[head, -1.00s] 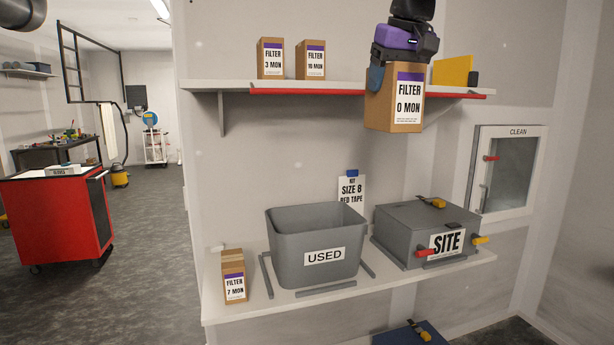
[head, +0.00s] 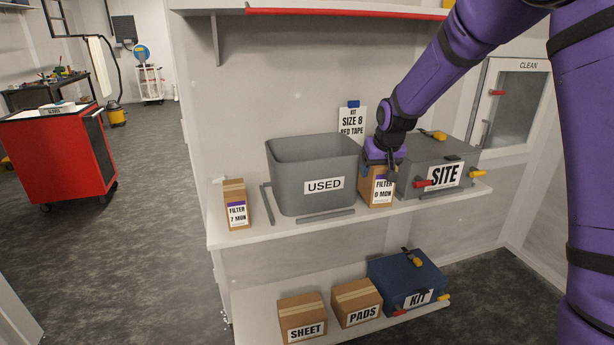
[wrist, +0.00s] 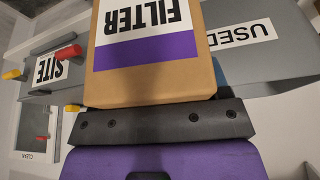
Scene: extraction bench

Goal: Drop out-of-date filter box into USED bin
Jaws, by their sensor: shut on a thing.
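My gripper (head: 382,160) is shut on the top of a brown filter box (head: 377,191) labelled FILTER 0 MON with a purple band. The box is upright, between the USED bin and the SITE case, at the bench shelf's front. I cannot tell whether it touches the shelf. In the wrist view the held box (wrist: 150,85) fills the middle, its label upside down. The grey open-topped USED bin (head: 290,185) stands just left of the box; its inside floor is hidden. It also shows in the wrist view (wrist: 270,65).
A FILTER 7 MON box (head: 236,205) stands left of the bin. The grey SITE case (head: 410,185) is close on the right. Low rails (head: 325,217) edge the bin. Below are SHEET (head: 302,315) and PADS (head: 356,302) boxes and a blue KIT case (head: 405,280). An upper shelf (head: 345,13) overhangs.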

